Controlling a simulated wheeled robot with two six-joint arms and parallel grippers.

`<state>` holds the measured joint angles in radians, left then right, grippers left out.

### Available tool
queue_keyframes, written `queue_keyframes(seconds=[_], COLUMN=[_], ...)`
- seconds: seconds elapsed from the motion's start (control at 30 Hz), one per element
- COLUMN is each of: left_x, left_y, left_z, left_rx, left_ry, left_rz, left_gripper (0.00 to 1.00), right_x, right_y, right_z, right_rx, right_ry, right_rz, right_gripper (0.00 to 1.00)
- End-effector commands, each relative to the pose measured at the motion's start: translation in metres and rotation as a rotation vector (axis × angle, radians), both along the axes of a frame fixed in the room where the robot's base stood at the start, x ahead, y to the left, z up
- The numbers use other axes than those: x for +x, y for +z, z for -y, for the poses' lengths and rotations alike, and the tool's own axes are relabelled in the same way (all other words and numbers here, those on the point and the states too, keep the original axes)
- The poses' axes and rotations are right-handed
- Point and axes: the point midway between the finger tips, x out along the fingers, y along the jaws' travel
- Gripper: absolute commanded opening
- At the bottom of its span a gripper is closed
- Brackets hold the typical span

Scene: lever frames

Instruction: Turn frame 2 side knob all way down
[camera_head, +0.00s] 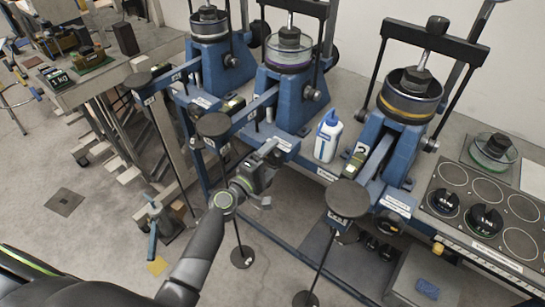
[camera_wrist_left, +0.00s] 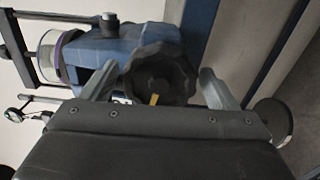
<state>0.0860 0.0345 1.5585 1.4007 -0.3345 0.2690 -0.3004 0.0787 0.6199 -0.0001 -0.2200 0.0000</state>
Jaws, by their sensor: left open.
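Three blue lever frames stand in a row in the head view: the left frame (camera_head: 213,68), the middle frame (camera_head: 290,98) and the right frame (camera_head: 405,145). My left gripper (camera_head: 272,150) is at the front side of the middle frame; I cannot read that frame's number for sure. In the left wrist view a black scalloped knob (camera_wrist_left: 160,80) with a yellow mark pointing down the picture sits between the open fingers of my left gripper (camera_wrist_left: 157,80). The fingers flank the knob with gaps on both sides. The gripper hides the knob in the head view.
A white and blue bottle (camera_head: 327,138) stands between the middle and right frames. Round black lever plates (camera_head: 347,198) stick out in front. A weight tray (camera_head: 480,225) is at the right. Open floor (camera_head: 100,230) lies at the left front.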

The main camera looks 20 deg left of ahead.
Motion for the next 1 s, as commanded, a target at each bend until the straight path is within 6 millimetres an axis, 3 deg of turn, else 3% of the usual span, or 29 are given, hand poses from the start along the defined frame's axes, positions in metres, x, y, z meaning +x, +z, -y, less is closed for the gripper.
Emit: queue_keyframes(seconds=[0.43, 1.0], left_x=[-0.048, -0.051], left_y=[-0.001, -0.002], left_z=[-0.018, -0.019], left_rx=[0.002, 0.005], left_ry=[0.001, 0.001], left_rz=[0.0, -0.003], left_gripper=[0.82, 0.82], right_x=[0.0, 0.001], right_y=[-0.003, -0.002], right_z=[0.0, 0.001], right_rx=[0.0, -0.001], right_ry=[0.0, 0.001], right_rz=[0.001, 0.001], right_gripper=[0.36, 0.36])
